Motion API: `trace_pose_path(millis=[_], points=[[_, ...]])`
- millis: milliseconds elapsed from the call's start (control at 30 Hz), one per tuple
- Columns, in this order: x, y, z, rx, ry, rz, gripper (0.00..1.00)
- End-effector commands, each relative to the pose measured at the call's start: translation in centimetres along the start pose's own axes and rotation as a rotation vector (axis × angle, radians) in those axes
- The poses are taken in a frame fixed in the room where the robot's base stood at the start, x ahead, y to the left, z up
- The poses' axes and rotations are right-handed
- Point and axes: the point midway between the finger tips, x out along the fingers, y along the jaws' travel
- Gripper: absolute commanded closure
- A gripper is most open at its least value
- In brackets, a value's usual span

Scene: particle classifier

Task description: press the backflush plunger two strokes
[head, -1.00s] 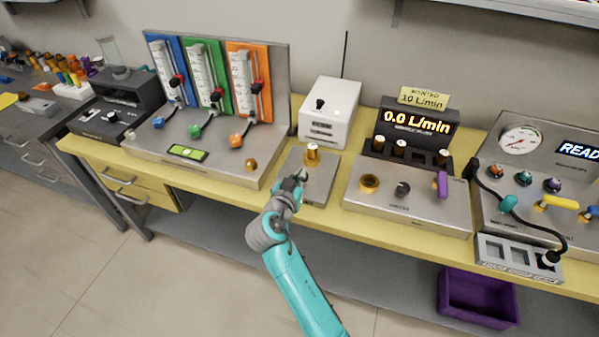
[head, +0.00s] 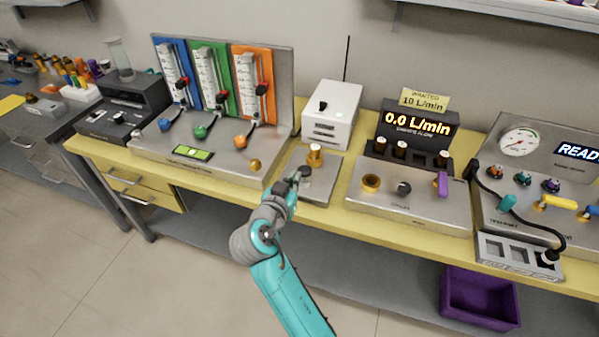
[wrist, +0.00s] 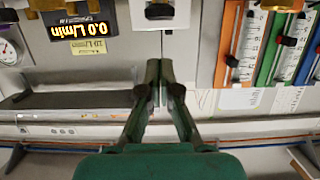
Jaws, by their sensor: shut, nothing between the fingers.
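No label that reads as backflush plunger is legible, so I cannot tell for certain which part it is. A brass cylinder with a pale top (head: 315,155) stands upright on a small grey plate (head: 319,189) in the middle of the bench. A teal upright knob (head: 507,203) stands on the gauge panel at the right. My gripper (head: 303,174) is over the small plate, in front of the brass cylinder in the head view. In the wrist view my gripper (wrist: 163,88) has its fingertips together with nothing between them. The wrist picture is upside down.
A white box with an antenna (head: 327,115) stands behind the plate; it also shows in the wrist view (wrist: 152,15). A flowmeter panel (head: 220,150) is on the left. A console with a 0.0 L/min display (head: 418,124) is on the right. A purple bin (head: 480,300) sits below.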

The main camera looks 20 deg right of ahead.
Motion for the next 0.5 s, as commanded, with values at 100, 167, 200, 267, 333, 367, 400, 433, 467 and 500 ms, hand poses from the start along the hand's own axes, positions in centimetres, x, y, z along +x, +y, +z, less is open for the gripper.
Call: trace_pose_path(millis=[100, 167, 200, 267, 333, 367, 400, 433, 467, 500], points=[[-1.6, -0.1, 0.0, 0.000, 0.001, -0.002, 1.00], [-2.1, -0.1, 0.0, 0.000, 0.000, -0.002, 1.00], [-2.3, 0.0, 0.0, 0.000, 0.000, -0.001, 1.00], [-2.6, 0.0, 0.0, 0.000, 0.000, 0.000, 1.00], [-2.7, 0.0, 0.0, 0.000, 0.000, 0.001, 1.00], [-2.7, 0.0, 0.0, 0.000, 0.000, 0.001, 1.00], [-2.8, 0.0, 0.0, 0.000, 0.000, 0.001, 1.00], [-2.8, 0.0, 0.0, 0.000, 0.000, 0.001, 1.00], [-2.8, 0.0, 0.0, 0.000, 0.000, 0.001, 1.00], [-2.7, 0.0, 0.0, 0.000, 0.000, 0.001, 1.00]])
